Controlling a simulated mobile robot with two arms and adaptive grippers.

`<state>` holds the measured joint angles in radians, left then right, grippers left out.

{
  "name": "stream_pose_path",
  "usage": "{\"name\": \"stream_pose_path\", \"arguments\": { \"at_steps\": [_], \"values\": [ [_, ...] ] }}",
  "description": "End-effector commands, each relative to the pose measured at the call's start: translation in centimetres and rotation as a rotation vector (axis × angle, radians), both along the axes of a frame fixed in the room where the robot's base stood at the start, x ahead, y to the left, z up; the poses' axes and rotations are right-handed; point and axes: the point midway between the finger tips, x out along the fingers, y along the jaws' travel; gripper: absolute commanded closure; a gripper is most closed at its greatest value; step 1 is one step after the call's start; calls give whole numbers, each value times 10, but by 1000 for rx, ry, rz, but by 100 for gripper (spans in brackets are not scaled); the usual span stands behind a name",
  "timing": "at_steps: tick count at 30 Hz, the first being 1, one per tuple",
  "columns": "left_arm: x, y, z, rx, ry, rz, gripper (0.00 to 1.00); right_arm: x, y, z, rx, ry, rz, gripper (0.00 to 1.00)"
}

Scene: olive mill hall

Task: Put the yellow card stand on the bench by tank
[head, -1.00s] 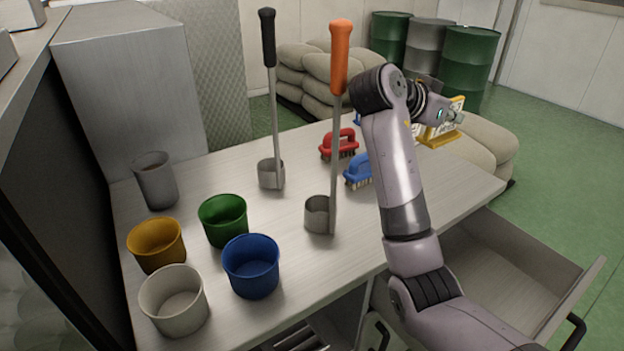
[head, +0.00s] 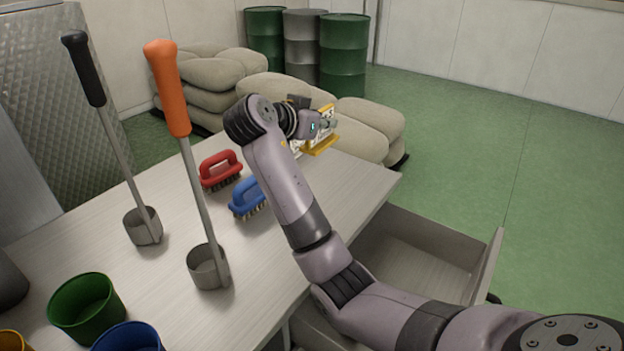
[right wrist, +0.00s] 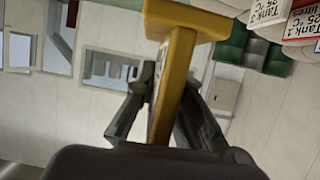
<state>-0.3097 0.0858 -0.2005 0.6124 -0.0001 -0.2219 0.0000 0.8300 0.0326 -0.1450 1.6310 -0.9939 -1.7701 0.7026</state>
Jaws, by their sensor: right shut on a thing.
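My right gripper (head: 331,124) is shut on the yellow card stand (head: 321,145), held beyond the far right corner of the bench (head: 350,184), in front of the sacks. The stand has a yellow base and a pale printed card, partly hidden by my wrist. In the right wrist view the yellow stand (right wrist: 174,75) is between the two fingers (right wrist: 165,95). White labels reading "Tank" (right wrist: 268,12) show at the upper right there; I cannot tell what bears them. No tank is plain in the head view. My left gripper is not in view.
The bench carries a red brush (head: 220,172), a blue brush (head: 247,199), two long-handled ladles (head: 208,266) and a green cup (head: 86,307). An open drawer (head: 425,245) juts out at its right. Sacks (head: 370,130) and drums (head: 345,55) stand behind. Green floor is clear at right.

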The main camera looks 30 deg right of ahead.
Motion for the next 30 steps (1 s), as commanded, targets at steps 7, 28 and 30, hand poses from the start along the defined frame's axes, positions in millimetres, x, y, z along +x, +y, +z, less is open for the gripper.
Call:
{"name": "stream_pose_path", "arguments": {
  "at_steps": [7, 28, 30],
  "values": [
    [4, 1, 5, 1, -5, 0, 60, -1, -1, -67, -2, 6, 0, 100],
    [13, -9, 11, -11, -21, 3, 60, 0, 0, -151, 0, -1, 0, 100],
    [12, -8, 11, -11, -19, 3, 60, 0, 0, -151, 0, -1, 1, 100]
  ]
}}
